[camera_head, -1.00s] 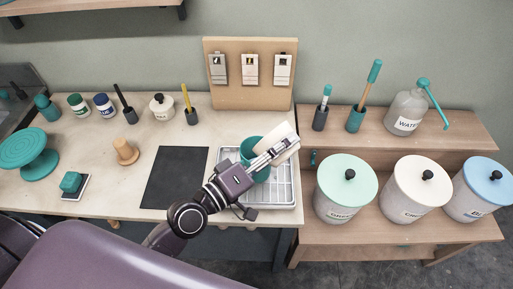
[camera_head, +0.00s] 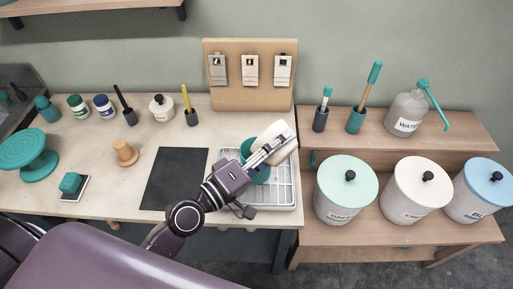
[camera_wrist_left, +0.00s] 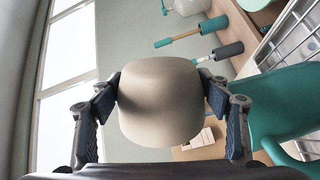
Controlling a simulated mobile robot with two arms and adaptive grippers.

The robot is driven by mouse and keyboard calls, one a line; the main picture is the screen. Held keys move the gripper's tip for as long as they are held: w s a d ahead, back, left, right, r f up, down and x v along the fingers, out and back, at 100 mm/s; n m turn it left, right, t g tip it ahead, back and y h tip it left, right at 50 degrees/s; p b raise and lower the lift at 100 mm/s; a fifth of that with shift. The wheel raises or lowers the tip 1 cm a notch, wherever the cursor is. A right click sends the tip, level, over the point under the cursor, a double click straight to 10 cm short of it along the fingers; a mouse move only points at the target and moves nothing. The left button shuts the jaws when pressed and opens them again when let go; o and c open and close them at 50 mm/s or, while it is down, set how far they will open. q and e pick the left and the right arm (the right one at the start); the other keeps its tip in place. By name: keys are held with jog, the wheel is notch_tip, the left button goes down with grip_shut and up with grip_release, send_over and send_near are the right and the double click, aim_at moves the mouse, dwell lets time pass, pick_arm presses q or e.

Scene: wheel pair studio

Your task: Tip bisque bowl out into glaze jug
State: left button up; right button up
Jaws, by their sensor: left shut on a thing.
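The bisque bowl (camera_head: 272,132), cream and smooth, is held tilted in the air above the right part of the worktop. My left gripper (camera_head: 271,149) is shut on it. In the left wrist view the bowl (camera_wrist_left: 160,104) sits between the two fingers (camera_wrist_left: 163,100), with its outside showing; its inside and contents are hidden. The teal glaze jug (camera_head: 246,146) stands in a white tray, just below and left of the bowl, partly hidden by gripper and bowl. The jug (camera_wrist_left: 285,105) also shows at right in the left wrist view. My right gripper is not in view.
The white ribbed tray (camera_head: 284,195) lies at the worktop's right end. A dark mat (camera_head: 175,178) lies to its left. A wooden tag board (camera_head: 250,97) stands behind. Lidded canisters (camera_head: 346,190) stand on the lower shelf at right.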

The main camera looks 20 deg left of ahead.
pick_arm(q)
jog(key=shift+w+a+r+n+p, duration=0.25)
jog(key=shift+a+r+n+p, duration=0.15)
jog(key=shift+r, duration=0.25)
jog(key=shift+w+a+r, duration=0.1)
jog(key=shift+a+r, duration=0.1)
jog(key=shift+r, duration=0.2)
jog(key=shift+w+a+f+n, duration=0.15)
jog(key=shift+f+n, duration=0.25)
jog(key=shift+n, duration=0.2)
jog(key=shift+r, duration=0.1)
jog(key=shift+f+n, duration=0.2)
jog(key=shift+n, duration=0.2)
